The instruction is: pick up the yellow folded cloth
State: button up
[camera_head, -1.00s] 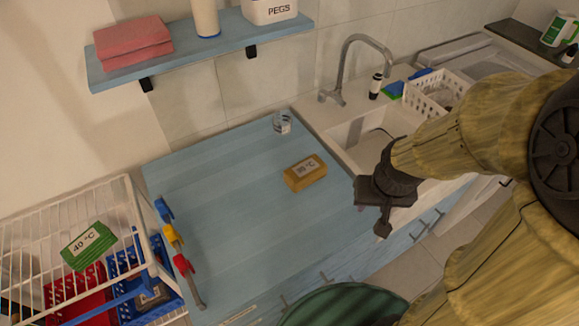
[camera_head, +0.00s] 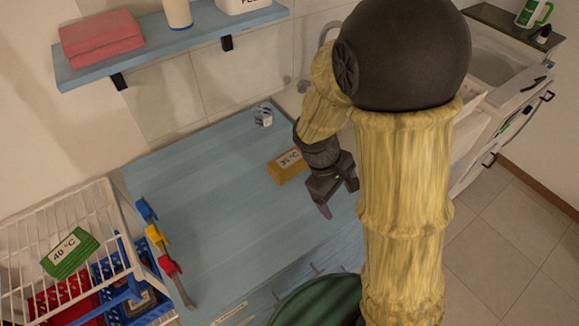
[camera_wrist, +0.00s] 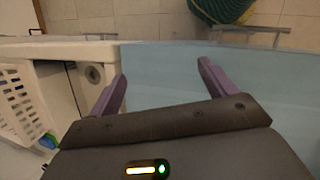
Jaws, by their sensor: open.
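The yellow folded cloth (camera_head: 284,170) lies on the blue countertop (camera_head: 215,205), with a white temperature label on it. Its right part is close behind my gripper in the head view. My gripper (camera_head: 340,198) hangs just right of and in front of the cloth, pointing down. In the wrist view my gripper (camera_wrist: 160,82) has its two purple fingers wide apart with nothing between them. The cloth does not show in the wrist view. Whether the fingers touch the counter cannot be told.
A small glass (camera_head: 263,115) stands behind the cloth. A wire rack (camera_head: 60,225) holds a green cloth (camera_head: 70,252) at left, beside colored clips (camera_head: 157,237). A shelf (camera_head: 190,45) with a pink cloth (camera_head: 100,38) is above.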

jog(key=w+a+n+h, duration=0.1)
jog(key=n, duration=0.1)
jog(key=w+a+f+n+t+h, duration=0.1)
jog(key=w+n+h, duration=0.1)
jog(key=w+a+f+n+h+b, duration=0.1)
jog(key=n+h, duration=0.1)
jog(key=shift+w+f, duration=0.1)
jog(key=shift+w, duration=0.25)
jog(key=w+a+n+t+h, duration=0.3)
jog(key=a+n, duration=0.1)
notch_tip(320, 180, up, 3)
jog(key=n+t+h+b, duration=0.2)
jog(key=n+t, duration=0.5)
jog(key=t, duration=0.1)
send_over(272, 170)
jog(key=v, duration=0.3)
jog(key=shift+d, duration=0.15)
notch_tip(272, 170, down, 8)
jog(key=shift+f+p, duration=0.1)
jog(key=shift+p, duration=0.2)
jog(key=shift+w+d, duration=0.4)
jog(key=shift+d, duration=0.1)
